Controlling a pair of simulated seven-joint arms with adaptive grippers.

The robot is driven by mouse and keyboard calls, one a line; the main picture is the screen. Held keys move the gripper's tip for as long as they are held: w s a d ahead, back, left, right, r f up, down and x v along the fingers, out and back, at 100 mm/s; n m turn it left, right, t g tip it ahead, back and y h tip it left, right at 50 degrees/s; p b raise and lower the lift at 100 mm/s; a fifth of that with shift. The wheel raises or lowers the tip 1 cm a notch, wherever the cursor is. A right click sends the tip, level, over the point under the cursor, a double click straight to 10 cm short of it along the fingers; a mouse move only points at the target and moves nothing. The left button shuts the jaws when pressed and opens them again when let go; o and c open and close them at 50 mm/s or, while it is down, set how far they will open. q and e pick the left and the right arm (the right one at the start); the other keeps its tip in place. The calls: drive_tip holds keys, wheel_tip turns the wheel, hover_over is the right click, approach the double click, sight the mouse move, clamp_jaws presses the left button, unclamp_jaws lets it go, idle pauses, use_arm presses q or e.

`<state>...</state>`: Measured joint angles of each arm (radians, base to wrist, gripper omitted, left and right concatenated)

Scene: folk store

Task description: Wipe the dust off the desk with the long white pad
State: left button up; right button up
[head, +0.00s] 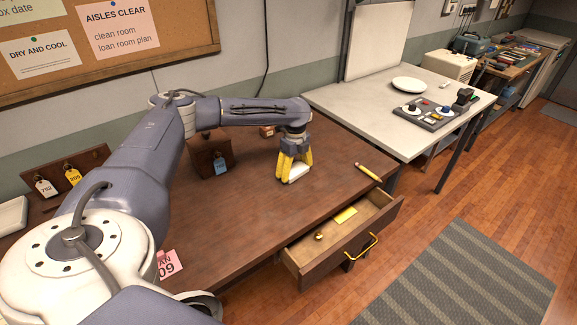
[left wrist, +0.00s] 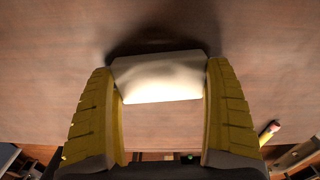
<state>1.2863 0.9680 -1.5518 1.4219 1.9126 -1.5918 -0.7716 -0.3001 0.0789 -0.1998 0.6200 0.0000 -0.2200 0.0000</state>
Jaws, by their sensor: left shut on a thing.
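My left gripper (head: 293,174) has yellow fingers and is shut on the white pad (head: 298,171), low over the brown desk (head: 240,235). In the left wrist view the white pad (left wrist: 158,78) sits between the two yellow fingers of the left gripper (left wrist: 160,85), with a dark shadow along its far side. I cannot tell whether the pad touches the desk top. Dust is too faint to make out clearly. My right gripper is not in view.
An open drawer (head: 318,268) juts from the desk front, holding a yellow item. A yellow pencil (head: 368,172) lies near the desk's right edge. A pink card (head: 168,264) is at the front left.

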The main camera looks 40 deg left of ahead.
sight(306, 184)
use_arm(q)
drive_tip(key=shift+s+d, duration=0.25)
drive_tip(key=shift+d, duration=0.75)
drive_tip(key=shift+s+d, duration=0.25)
drive_tip(key=shift+d, duration=0.8)
drive_tip(key=shift+s+d, duration=0.25)
drive_tip(key=shift+d, duration=0.75)
drive_tip(key=shift+s+d+r, duration=0.1)
drive_tip(key=shift+d+r, duration=0.1)
drive_tip(key=shift+r, duration=0.55)
drive_tip(key=shift+d+r, duration=0.15)
drive_tip(key=shift+r, duration=3.15)
